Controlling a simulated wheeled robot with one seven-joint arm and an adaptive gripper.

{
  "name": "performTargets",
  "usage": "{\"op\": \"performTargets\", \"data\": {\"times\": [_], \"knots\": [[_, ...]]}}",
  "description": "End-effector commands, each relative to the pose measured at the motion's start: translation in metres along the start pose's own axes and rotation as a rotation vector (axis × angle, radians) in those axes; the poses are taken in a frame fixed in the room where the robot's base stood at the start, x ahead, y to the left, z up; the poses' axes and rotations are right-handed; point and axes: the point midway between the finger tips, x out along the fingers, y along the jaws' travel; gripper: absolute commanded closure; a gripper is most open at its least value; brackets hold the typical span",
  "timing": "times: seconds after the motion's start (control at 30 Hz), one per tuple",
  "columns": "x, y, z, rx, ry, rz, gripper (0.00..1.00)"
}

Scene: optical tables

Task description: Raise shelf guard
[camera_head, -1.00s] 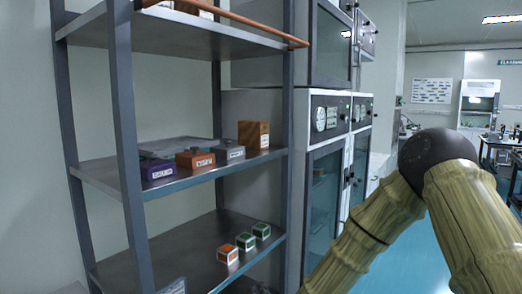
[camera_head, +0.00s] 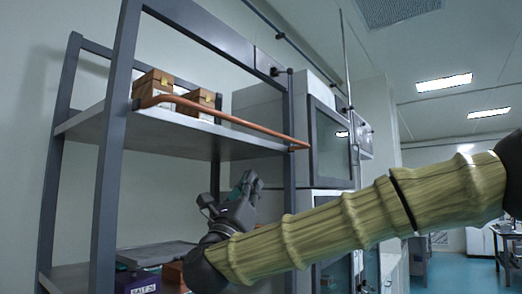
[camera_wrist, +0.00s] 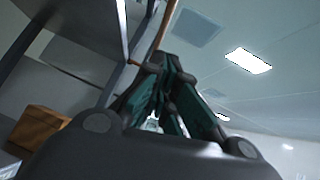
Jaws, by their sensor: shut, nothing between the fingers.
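The shelf guard (camera_head: 225,117) is a copper-coloured bar along the front of the upper shelf. Its left end bends back near the left post and its right end meets the right post, a little above the shelf's edge. It also shows at the top of the wrist view (camera_wrist: 163,28). My gripper (camera_head: 251,176) is below the upper shelf, in front of the rack and apart from the bar, pointing up. In the wrist view its fingers (camera_wrist: 160,62) are together with nothing held, and the bar appears beyond their tips.
The upper shelf (camera_head: 170,140) holds wooden boxes (camera_head: 153,84) behind the bar. The lower shelf (camera_head: 70,280) carries a purple box (camera_head: 137,281) and a flat grey tray. Grey rack posts (camera_head: 111,170) stand at both sides. Cabinets (camera_head: 326,145) stand to the right.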

Motion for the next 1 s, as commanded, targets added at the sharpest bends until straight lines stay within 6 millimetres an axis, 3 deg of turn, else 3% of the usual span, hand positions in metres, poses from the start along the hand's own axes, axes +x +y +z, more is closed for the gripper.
{"op": "performTargets", "data": {"times": [0.37, 0.93, 1.0], "knots": [[0.011, 0.001, 0.001, -0.003, 0.000, 0.002, 1.00], [0.102, 0.001, 0.002, -0.004, 0.000, 0.002, 1.00], [0.110, 0.001, 0.010, -0.003, -0.002, 0.004, 1.00]]}}
